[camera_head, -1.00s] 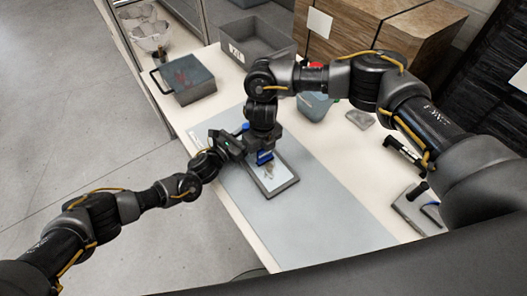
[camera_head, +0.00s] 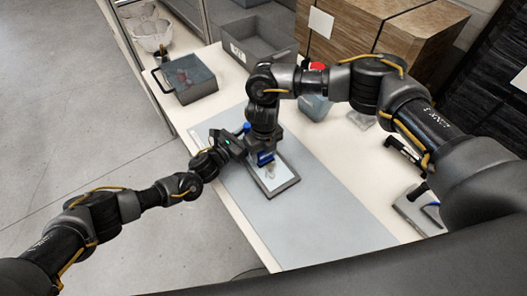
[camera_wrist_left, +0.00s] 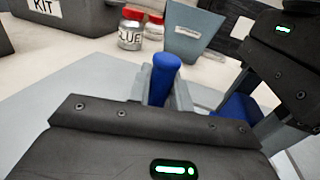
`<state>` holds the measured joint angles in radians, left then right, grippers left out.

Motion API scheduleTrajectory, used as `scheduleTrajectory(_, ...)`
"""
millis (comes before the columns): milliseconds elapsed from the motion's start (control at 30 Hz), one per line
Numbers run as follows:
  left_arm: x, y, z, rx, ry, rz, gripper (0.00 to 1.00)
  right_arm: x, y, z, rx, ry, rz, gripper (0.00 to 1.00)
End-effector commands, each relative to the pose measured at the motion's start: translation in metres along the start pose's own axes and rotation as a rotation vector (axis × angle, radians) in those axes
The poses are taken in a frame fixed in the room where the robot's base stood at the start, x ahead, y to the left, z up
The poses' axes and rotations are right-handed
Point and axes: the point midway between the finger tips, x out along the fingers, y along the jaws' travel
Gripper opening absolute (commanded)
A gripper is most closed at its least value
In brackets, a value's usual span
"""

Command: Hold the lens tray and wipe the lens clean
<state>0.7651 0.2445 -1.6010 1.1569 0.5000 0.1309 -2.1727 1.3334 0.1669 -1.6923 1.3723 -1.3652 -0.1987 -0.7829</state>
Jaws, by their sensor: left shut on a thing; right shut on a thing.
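The lens tray (camera_head: 284,187) is a dark-rimmed frame lying on the grey mat, with a pale lens (camera_head: 281,175) inside. A brownish smudge (camera_head: 271,171) shows on the lens. My left gripper (camera_head: 241,135) is at the tray's far left end, shut on its upright blue knob (camera_wrist_left: 164,72), seen in the left wrist view. My right gripper (camera_head: 265,147) points down over the lens, shut on a blue wiping pad (camera_head: 265,158). The pad is at the far part of the lens; its contact with the surface is hidden.
A red-capped jar (camera_wrist_left: 131,28) and a blue-grey container (camera_wrist_left: 194,32) stand beyond the tray. The mat (camera_head: 330,225) is bare nearer me.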

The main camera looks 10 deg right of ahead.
Motion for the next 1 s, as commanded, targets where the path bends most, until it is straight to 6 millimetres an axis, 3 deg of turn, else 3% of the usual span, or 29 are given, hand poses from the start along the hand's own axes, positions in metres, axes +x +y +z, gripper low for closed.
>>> scheduleTrajectory(167, 0.0, 0.0, 0.0, 0.0, 0.0, 0.0, 0.0, 0.001, 0.0, -0.004, 0.0, 0.002, 0.0, 0.32)
scheduleTrajectory(1000, 0.0, 0.0, 0.0, 0.0, 0.0, 0.0, 0.0, 0.001, 0.0, -0.064, 0.0, 0.002, -0.001, 0.32)
